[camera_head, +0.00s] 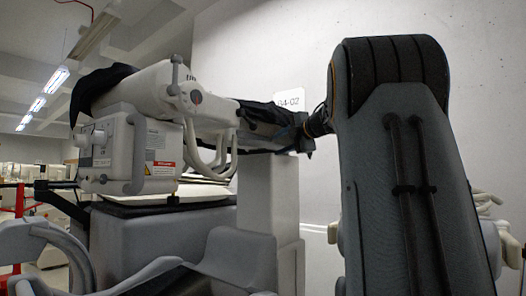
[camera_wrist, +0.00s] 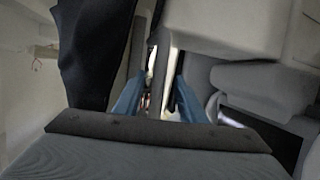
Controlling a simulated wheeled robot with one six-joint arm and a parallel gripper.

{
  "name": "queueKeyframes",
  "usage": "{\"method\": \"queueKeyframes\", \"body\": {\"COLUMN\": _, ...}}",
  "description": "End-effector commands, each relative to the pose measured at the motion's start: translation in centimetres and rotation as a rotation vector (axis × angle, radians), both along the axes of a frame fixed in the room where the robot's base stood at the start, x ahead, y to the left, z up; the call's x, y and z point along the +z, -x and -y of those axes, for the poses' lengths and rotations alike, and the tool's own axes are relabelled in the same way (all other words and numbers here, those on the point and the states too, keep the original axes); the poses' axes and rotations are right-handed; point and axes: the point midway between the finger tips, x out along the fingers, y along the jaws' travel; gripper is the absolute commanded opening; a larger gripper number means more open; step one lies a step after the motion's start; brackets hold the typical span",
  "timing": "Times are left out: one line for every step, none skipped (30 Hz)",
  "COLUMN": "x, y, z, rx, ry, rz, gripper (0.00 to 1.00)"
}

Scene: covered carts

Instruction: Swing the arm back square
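A black cover (camera_head: 92,92) hangs over the head's far left end. A white box with labels and a grey loop handle (camera_head: 136,155) hangs under the head. In the wrist view, my gripper's blue fingers (camera_wrist: 161,90) stand on either side of a dark grey bar (camera_wrist: 160,60), with gaps visible beside it. The gripper looks open around the bar. Black cloth (camera_wrist: 95,45) hangs at left.
My own grey padded arm link fills the right of the head view. A white wall (camera_head: 310,45) stands close behind the machine. Pale cables (camera_head: 210,155) hang under the machine's arm. A grey curved rail (camera_head: 55,235) is at lower left, with red posts (camera_head: 20,200) beyond.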

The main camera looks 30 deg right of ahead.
Motion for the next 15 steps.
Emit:
{"method": "queueKeyframes", "body": {"x": -0.1, "y": -0.5, "z": -0.2, "rx": 0.004, "ry": 0.0, "rz": -0.001, "gripper": 0.37}}
{"method": "queueKeyframes", "body": {"x": -0.2, "y": -0.9, "z": -0.3, "rx": 0.007, "ry": 0.0, "rz": -0.002, "gripper": 0.37}}
{"method": "queueKeyframes", "body": {"x": -0.3, "y": -1.5, "z": -0.5, "rx": 0.01, "ry": -0.001, "rz": -0.002, "gripper": 0.37}}
{"method": "queueKeyframes", "body": {"x": -0.4, "y": -2.0, "z": -0.7, "rx": 0.012, "ry": -0.001, "rz": -0.002, "gripper": 0.37}}
{"method": "queueKeyframes", "body": {"x": -0.4, "y": -2.5, "z": -0.8, "rx": 0.012, "ry": 0.0, "rz": -0.001, "gripper": 0.37}}
{"method": "queueKeyframes", "body": {"x": -0.6, "y": -3.2, "z": -0.9, "rx": 0.013, "ry": 0.0, "rz": -0.001, "gripper": 0.37}}
{"method": "queueKeyframes", "body": {"x": -0.7, "y": -3.7, "z": -1.0, "rx": 0.015, "ry": -0.001, "rz": -0.001, "gripper": 0.37}}
{"method": "queueKeyframes", "body": {"x": -0.7, "y": -4.2, "z": -1.0, "rx": 0.015, "ry": -0.001, "rz": -0.001, "gripper": 0.37}}
{"method": "queueKeyframes", "body": {"x": -0.9, "y": -4.8, "z": -1.0, "rx": 0.015, "ry": -0.001, "rz": -0.001, "gripper": 0.37}}
{"method": "queueKeyframes", "body": {"x": -0.9, "y": -5.2, "z": -1.0, "rx": 0.015, "ry": -0.001, "rz": -0.001, "gripper": 0.37}}
{"method": "queueKeyframes", "body": {"x": -1.0, "y": -5.6, "z": -1.1, "rx": 0.014, "ry": -0.001, "rz": -0.001, "gripper": 0.37}}
{"method": "queueKeyframes", "body": {"x": -1.1, "y": -6.1, "z": -1.1, "rx": 0.014, "ry": -0.001, "rz": -0.001, "gripper": 0.37}}
{"method": "queueKeyframes", "body": {"x": -1.2, "y": -6.5, "z": -1.0, "rx": 0.014, "ry": -0.001, "rz": -0.001, "gripper": 0.37}}
{"method": "queueKeyframes", "body": {"x": -1.2, "y": -6.8, "z": -1.0, "rx": 0.013, "ry": -0.001, "rz": -0.001, "gripper": 0.37}}
{"method": "queueKeyframes", "body": {"x": -1.3, "y": -7.1, "z": -1.0, "rx": 0.013, "ry": -0.001, "rz": -0.001, "gripper": 0.37}}
